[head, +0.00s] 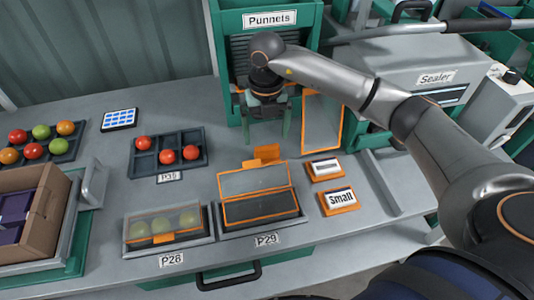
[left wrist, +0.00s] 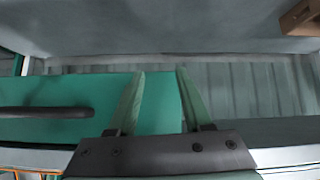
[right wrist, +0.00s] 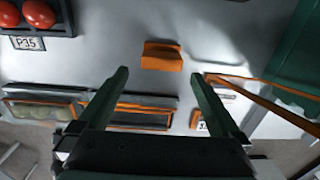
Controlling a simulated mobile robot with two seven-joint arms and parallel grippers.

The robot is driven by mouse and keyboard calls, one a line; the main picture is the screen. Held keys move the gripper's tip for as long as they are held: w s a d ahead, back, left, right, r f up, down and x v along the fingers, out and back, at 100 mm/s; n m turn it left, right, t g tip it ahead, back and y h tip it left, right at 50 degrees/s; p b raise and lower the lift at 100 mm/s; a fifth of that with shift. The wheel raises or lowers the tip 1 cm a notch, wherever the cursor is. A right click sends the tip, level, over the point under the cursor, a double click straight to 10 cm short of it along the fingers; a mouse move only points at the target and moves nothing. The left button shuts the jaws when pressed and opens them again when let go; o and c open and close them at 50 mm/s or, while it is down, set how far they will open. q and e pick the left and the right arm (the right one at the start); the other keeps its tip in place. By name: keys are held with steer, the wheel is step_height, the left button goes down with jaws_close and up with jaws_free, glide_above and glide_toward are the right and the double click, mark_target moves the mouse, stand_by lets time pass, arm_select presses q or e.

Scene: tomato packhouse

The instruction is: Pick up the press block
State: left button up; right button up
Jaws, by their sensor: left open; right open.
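The orange press block (head: 266,153) stands on the grey bench behind the open punnet at P29. It also shows in the right wrist view (right wrist: 162,56), ahead of the fingertips and roughly centred between them. My right gripper (head: 265,126) is open and empty, pointing down above and behind the block. In the right wrist view its two green fingers (right wrist: 160,74) are wide apart, and nothing is between them. My left gripper is out of the head view. In the left wrist view (left wrist: 160,73) it is open and empty, facing a green panel and grey surfaces.
The open punnet (head: 252,181) at P29 and a closed filled punnet (head: 162,228) at P28 stand in front. Two orange-edged label blocks, one reading Small (head: 340,201), lie right of P29. An orange-framed clear panel (head: 322,122) stands close right of my right gripper. The tomato tray P35 (head: 168,153) is left.

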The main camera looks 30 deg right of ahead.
mark_target(267, 147)
step_height(267, 147, down, 4)
steer(key=shift+d+f, duration=0.15)
steer(key=shift+f, duration=0.05)
steer(key=shift+c, duration=0.2)
steer(key=c, duration=1.2)
